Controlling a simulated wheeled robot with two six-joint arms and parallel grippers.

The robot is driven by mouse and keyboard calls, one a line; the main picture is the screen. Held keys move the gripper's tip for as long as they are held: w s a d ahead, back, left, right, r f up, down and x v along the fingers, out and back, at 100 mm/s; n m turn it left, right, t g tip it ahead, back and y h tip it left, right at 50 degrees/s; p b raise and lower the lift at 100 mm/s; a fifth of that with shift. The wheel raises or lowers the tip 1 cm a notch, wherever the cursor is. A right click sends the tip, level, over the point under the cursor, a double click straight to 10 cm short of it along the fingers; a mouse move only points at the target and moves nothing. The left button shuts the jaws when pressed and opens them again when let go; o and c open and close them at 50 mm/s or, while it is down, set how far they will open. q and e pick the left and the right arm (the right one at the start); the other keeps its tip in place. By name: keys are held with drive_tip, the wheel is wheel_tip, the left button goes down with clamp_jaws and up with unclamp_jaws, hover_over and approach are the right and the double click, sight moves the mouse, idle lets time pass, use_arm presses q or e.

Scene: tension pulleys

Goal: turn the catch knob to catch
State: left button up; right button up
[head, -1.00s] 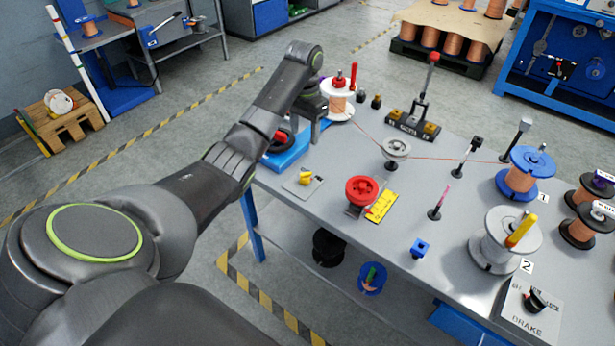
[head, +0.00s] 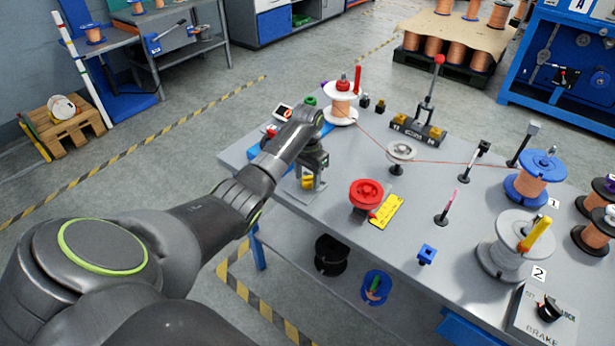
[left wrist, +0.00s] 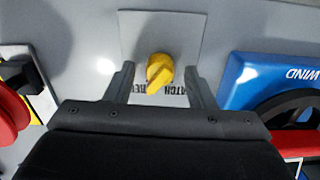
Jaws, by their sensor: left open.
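The yellow catch knob (left wrist: 160,72) sits on a light grey plate (left wrist: 190,27) in the left wrist view. Its pointed end faces down toward partly hidden black lettering, of which "ATCH" shows. In the head view the knob (head: 308,182) is partly covered by my left gripper (head: 313,176), which points down over the plate. In the left wrist view the left gripper (left wrist: 158,80) is open, one finger on each side of the knob with a gap on both sides. My right gripper is not in view.
A blue wind unit (left wrist: 245,85) with a black wheel stands close on the right in the wrist view. A red wheel (head: 366,194) and yellow scale (head: 386,211) stand right of the knob in the head view. A copper wire runs across the table behind them.

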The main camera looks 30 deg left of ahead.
use_arm(q)
drive_tip(key=shift+f, duration=0.1)
drive_tip(key=c, duration=1)
drive_tip(key=shift+o, duration=0.2)
drive_tip(key=shift+r+n+p, duration=0.3)
drive_tip(key=shift+n+p, duration=0.4)
drive_tip(key=shift+p, duration=0.4)
drive_tip(key=n+p, duration=0.6)
drive_tip(key=n, duration=0.1)
drive_tip(key=shift+n+p, duration=0.3)
drive_tip(key=shift+p, duration=0.05)
drive_tip(key=n+p, duration=0.1)
drive_tip(key=n, duration=0.3)
drive_tip(key=shift+w+f+n+p, duration=0.1)
drive_tip(key=shift+f+n+p, duration=0.05)
drive_tip(key=shift+n+p, duration=0.25)
drive_tip(key=o, duration=1)
drive_tip(key=shift+c, duration=0.2)
